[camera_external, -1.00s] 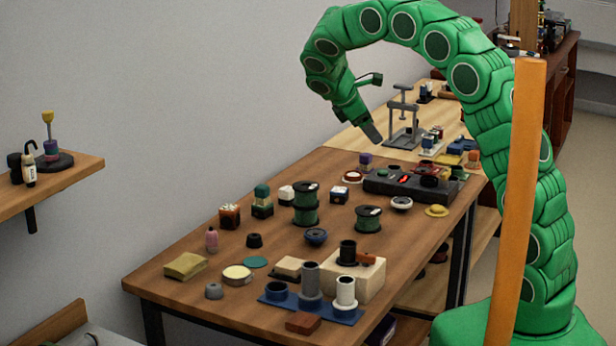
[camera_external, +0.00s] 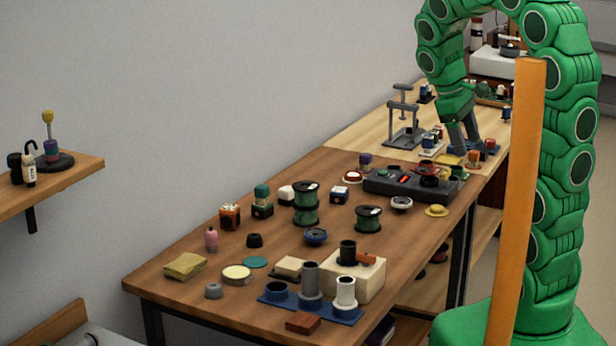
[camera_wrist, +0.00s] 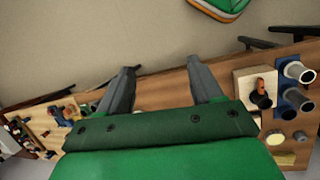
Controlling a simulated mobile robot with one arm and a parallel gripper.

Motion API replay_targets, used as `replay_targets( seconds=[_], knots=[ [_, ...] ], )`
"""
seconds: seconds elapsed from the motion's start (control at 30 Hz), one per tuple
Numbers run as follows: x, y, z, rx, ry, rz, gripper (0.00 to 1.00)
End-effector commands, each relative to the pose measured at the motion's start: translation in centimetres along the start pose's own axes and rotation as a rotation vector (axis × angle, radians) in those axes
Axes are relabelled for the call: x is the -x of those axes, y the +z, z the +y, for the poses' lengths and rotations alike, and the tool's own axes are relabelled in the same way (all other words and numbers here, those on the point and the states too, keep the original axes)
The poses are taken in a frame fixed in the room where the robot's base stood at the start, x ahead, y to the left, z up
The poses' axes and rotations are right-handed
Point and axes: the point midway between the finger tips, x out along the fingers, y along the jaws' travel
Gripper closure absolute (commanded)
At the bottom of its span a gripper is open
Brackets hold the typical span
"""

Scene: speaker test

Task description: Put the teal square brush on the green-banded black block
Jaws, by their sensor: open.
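A dark block with a green band (camera_external: 262,210) stands toward the left side of the brown table in the external view. A small teal piece (camera_external: 262,191), which may be the teal square brush, shows directly above it. I cannot tell whether it rests on the block or stands just behind it. My gripper (camera_external: 459,149) is open over the pale far table, well to the right of and beyond both. In the wrist view my gripper (camera_wrist: 161,68) has its fingers spread with nothing between them. I cannot make out block or brush in that view.
Green-and-black spools (camera_external: 306,204), a dark console (camera_external: 412,188) and several small items crowd the brown table. A grey press stand (camera_external: 404,126) is left of my gripper. A beige block (camera_external: 352,275) and grey cylinder (camera_external: 310,283) stand at the near end.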

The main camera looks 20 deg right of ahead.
Motion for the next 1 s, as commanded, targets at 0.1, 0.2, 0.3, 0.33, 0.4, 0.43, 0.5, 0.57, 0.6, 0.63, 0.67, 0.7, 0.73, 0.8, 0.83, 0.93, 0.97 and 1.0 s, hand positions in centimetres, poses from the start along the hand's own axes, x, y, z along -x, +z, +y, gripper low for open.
replay_targets(
  seconds=[0.1, 0.2, 0.3, 0.33, 0.4, 0.43, 0.5, 0.57, 0.6, 0.63, 0.67, 0.7, 0.73, 0.8, 0.83, 0.93, 0.97, 1.0],
  knots=[
    [-0.4, 3.0, -1.5, -0.090, -0.050, 0.014, 0.35],
    [-0.8, 5.3, -3.0, -0.167, -0.092, 0.023, 0.35],
    [-1.3, 7.4, -4.6, -0.241, -0.135, 0.029, 0.35],
    [-1.5, 8.1, -5.1, -0.263, -0.147, 0.031, 0.35],
    [-1.8, 9.4, -6.3, -0.316, -0.177, 0.036, 0.35],
    [-2.0, 9.9, -6.8, -0.339, -0.189, 0.037, 0.35],
    [-2.4, 11.2, -8.1, -0.391, -0.218, 0.041, 0.35],
    [-2.7, 12.3, -9.1, -0.436, -0.241, 0.043, 0.35],
    [-2.8, 12.8, -9.7, -0.464, -0.253, 0.045, 0.35],
    [-2.9, 13.2, -10.2, -0.483, -0.262, 0.048, 0.35],
    [-3.0, 13.6, -10.6, -0.503, -0.272, 0.050, 0.35],
    [-3.2, 14.1, -11.2, -0.523, -0.284, 0.050, 0.35],
    [-3.4, 14.3, -11.5, -0.537, -0.292, 0.049, 0.35],
    [-3.6, 14.8, -12.3, -0.563, -0.309, 0.048, 0.35],
    [-3.6, 14.9, -12.5, -0.571, -0.313, 0.049, 0.35],
    [-3.7, 15.2, -12.9, -0.589, -0.323, 0.051, 0.35],
    [-3.8, 15.3, -13.0, -0.591, -0.324, 0.051, 0.35],
    [-3.8, 15.3, -13.1, -0.593, -0.325, 0.051, 0.35]
  ],
)
